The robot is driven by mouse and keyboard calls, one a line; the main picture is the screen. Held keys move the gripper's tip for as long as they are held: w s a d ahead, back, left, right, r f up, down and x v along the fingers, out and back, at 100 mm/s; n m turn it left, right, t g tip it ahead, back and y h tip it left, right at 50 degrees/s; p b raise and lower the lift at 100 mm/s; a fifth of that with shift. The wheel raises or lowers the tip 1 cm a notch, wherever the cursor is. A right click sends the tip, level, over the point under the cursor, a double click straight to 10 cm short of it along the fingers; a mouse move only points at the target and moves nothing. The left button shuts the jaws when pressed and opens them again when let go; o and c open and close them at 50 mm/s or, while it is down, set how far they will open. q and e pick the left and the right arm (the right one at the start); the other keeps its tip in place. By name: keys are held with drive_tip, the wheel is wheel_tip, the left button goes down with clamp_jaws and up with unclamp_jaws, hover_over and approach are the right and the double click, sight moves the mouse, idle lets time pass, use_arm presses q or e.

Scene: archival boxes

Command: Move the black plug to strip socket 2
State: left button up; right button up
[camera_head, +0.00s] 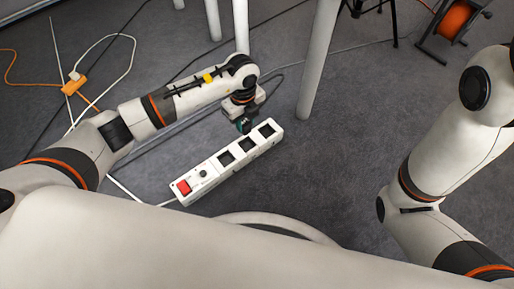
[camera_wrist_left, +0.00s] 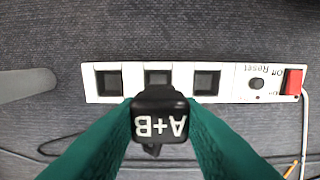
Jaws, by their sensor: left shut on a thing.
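The white power strip (camera_head: 213,178) lies on the carpet, with a red switch, a round reset knob and three dark square sockets. In the left wrist view, the strip (camera_wrist_left: 240,70) runs across the middle. My left gripper (camera_head: 243,126) has green fingers and is at the strip's far long edge, near the middle and far-right sockets. It is shut on the black plug (camera_wrist_left: 160,115), marked "A+B". The plug covers the lower edge of the middle socket (camera_wrist_left: 158,77) in that view; its height above the strip is unclear. My right arm shows, but its gripper is out of frame.
White table legs (camera_head: 318,70) stand behind the strip. An orange connector block (camera_head: 74,84) with cables lies at left; an orange cable reel (camera_head: 455,20) stands at back right. Dark cables run along the floor near the strip. Carpet right of the strip is clear.

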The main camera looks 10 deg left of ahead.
sight(246, 131)
use_arm(q)
drive_tip(key=f+b, duration=0.4)
drive_tip(key=f, duration=0.2)
drive_tip(key=shift+w, duration=0.2)
wheel_tip(246, 131, down, 4)
drive_tip(key=b, duration=0.3)
drive_tip(key=shift+r, duration=0.1)
drive_tip(key=o, duration=1)
wheel_tip(246, 131, up, 12)
drive_tip(key=p, duration=0.9)
drive_tip(key=shift+r, duration=0.1)
